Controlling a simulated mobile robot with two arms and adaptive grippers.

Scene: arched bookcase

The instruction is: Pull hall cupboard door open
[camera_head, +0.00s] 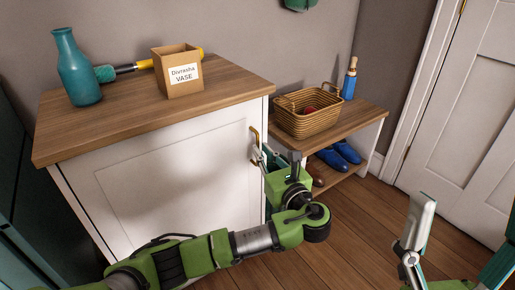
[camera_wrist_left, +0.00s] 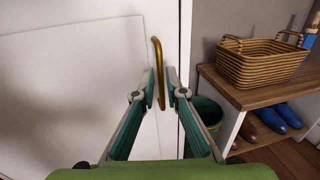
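The hall cupboard is a white cabinet with a wooden top. Its white door (camera_head: 165,190) looks shut. A brass bar handle (camera_head: 254,135) stands upright at the door's right edge; it also shows in the left wrist view (camera_wrist_left: 157,52). My left gripper (camera_head: 262,154) is at the handle. In the left wrist view its fingertips (camera_wrist_left: 161,88) stand on either side of the bar's lower part, with a narrow gap visible on the right side, so it is not clearly clamped. My right gripper (camera_head: 455,245) is partly in view at the lower right, fingers spread, apparently empty.
On the cupboard top (camera_head: 120,125) stand a teal bottle (camera_head: 77,70), a cardboard box (camera_head: 178,75) and a yellow-handled tool (camera_head: 125,68). A low bench (camera_head: 365,112) on the right holds a wicker basket (camera_head: 308,120), with blue shoes (camera_head: 340,155) below. Wooden floor (camera_head: 350,220) is clear in front.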

